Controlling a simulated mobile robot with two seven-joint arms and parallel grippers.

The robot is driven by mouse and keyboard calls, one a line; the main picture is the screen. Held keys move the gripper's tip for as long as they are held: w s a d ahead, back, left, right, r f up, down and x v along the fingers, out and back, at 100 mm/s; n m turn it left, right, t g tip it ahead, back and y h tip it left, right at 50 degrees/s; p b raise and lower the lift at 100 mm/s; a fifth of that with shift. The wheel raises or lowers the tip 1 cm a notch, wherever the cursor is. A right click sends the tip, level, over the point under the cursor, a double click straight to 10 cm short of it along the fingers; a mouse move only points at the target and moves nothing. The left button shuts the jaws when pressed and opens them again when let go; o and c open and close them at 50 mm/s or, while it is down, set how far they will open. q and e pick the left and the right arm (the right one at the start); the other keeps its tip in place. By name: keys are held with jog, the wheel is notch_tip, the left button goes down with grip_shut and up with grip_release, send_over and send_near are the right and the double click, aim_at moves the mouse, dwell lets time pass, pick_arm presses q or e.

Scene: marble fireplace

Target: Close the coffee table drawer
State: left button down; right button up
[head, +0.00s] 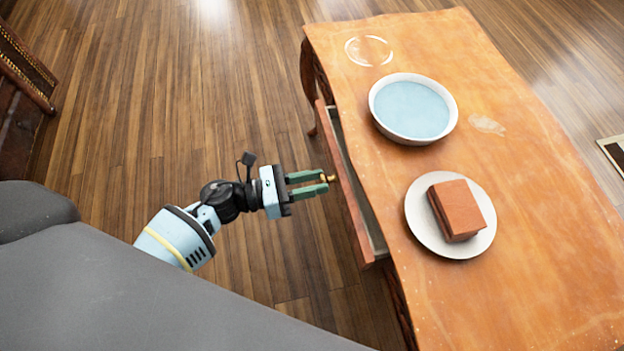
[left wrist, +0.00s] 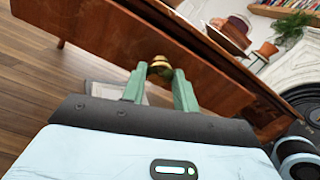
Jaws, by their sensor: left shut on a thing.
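The wooden coffee table (head: 530,215) stands on the right in the head view. Its drawer (head: 345,190) is on the left side and stands partly pulled out, with a gap showing between its front and the tabletop edge. The drawer front (left wrist: 95,35) fills much of the left wrist view. My left gripper (head: 326,183) is at the drawer front, its green fingers around the brass knob (left wrist: 160,68) and shut on it. My right gripper is not in view.
On the tabletop are a bowl with a pale blue inside (head: 412,108), a white plate (head: 425,228) with a brown block (head: 458,208), and a clear round glass item (head: 369,50). Wooden floor (head: 190,90) left of the table is clear. A dark carved cabinet (head: 20,95) stands far left.

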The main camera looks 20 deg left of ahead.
aim_at(334, 177)
pick_arm(q)
jog(key=shift+w+d, duration=0.1)
jog(key=shift+d, duration=0.05)
jog(key=b+x, duration=0.1)
jog(key=x, duration=0.3)
jog(key=shift+d, duration=0.1)
jog(key=c, duration=1.5)
grip_release()
jog(key=o, duration=0.4)
jog(key=shift+w, duration=0.1)
jog(key=shift+a, duration=0.2)
jog(key=p+v, duration=0.1)
jog(key=v, duration=0.6)
jog(key=shift+s+a, duration=0.1)
jog(key=shift+s, duration=0.15)
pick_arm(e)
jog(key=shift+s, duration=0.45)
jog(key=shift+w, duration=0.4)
